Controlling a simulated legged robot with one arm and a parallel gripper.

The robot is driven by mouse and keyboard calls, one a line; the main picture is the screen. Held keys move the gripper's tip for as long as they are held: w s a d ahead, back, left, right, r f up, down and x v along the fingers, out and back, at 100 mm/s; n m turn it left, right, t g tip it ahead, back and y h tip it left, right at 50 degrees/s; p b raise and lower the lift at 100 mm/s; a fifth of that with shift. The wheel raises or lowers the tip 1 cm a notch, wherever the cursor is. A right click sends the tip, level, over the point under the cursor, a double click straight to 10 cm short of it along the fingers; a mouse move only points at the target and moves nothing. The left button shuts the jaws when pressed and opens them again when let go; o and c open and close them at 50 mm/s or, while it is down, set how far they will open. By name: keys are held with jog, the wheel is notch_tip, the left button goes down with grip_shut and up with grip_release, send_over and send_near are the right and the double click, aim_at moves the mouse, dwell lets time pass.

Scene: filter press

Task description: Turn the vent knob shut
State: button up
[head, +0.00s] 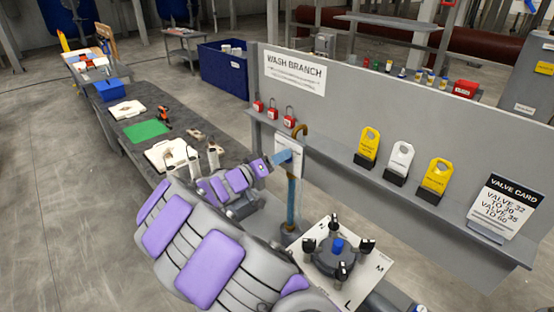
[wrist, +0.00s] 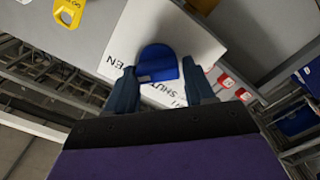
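The blue vent knob (wrist: 157,62) has a rounded top and a flat front edge. It stands against a white plate (wrist: 203,48), which also shows in the head view (head: 290,146). The plate carries partly covered lettering, with "EN" at left and "SHUT" below the knob. My gripper (wrist: 160,66) has its two dark blue fingers on either side of the knob, with narrow gaps that look open. In the head view my gripper (head: 283,158) reaches to the plate from the left, and the knob cannot be made out there.
A grey panel (head: 345,115) with a "WASH BRANCH" sign stands behind. Its ledge carries red padlocks (head: 273,112), yellow and white tags (head: 401,158) and a valve card (head: 504,205). A lettered plate (head: 311,240) with several black knobs is close in front. A cluttered bench (head: 120,140) runs left.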

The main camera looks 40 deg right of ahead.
jog(key=shift+a, duration=0.1)
jog(key=c, duration=0.6)
jog(key=shift+n, duration=0.4)
jog(key=shift+f+n+p, duration=0.15)
jog(key=shift+n+p, duration=0.9)
jog(key=shift+n, duration=1.8)
jog(key=shift+f+n+p, duration=0.2)
jog(key=shift+n+p, duration=0.8)
jog(key=shift+n, duration=1.9)
jog(key=shift+f+n+p, duration=0.15)
jog(key=shift+n+p, duration=0.9)
jog(key=shift+n, duration=1.8)
